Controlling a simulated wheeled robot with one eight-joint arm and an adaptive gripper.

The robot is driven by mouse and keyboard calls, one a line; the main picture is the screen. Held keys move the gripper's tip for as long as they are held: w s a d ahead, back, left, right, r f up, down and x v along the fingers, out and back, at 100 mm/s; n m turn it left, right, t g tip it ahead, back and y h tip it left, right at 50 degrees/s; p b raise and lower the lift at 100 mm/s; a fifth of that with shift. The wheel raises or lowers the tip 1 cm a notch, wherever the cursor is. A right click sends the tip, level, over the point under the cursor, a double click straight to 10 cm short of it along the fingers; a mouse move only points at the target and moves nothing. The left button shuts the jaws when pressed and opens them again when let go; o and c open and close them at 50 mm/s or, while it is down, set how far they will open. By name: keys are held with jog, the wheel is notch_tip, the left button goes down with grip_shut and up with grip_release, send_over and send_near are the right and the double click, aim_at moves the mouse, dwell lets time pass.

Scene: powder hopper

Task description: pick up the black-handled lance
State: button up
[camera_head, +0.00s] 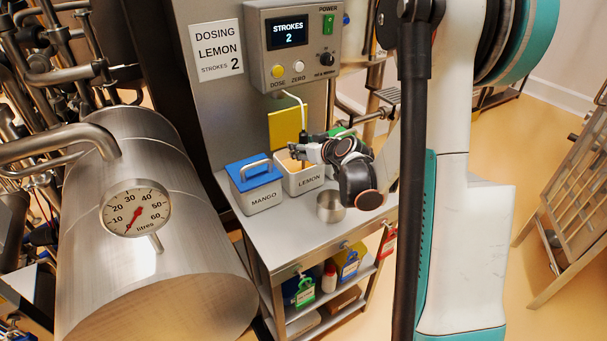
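I cannot make out a black-handled lance in the head view. My gripper (301,148) is small and dark here, at the end of my arm, over or beside the open lemon container (309,182) on the steel table. Its fingertips are too small and partly covered to show whether they are open or hold anything. A thin pale bent tube (300,108) comes down below the dosing panel, just above the gripper.
The mango container (263,199) has a blue lid. A small metal cup (330,207) stands right of it. The dosing panel (293,45) reads strokes 2. A large steel tank (150,262) with a gauge fills the left. The table's front (275,232) is clear.

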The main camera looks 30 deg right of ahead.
grip_shut()
jog(key=shift+r, duration=0.2)
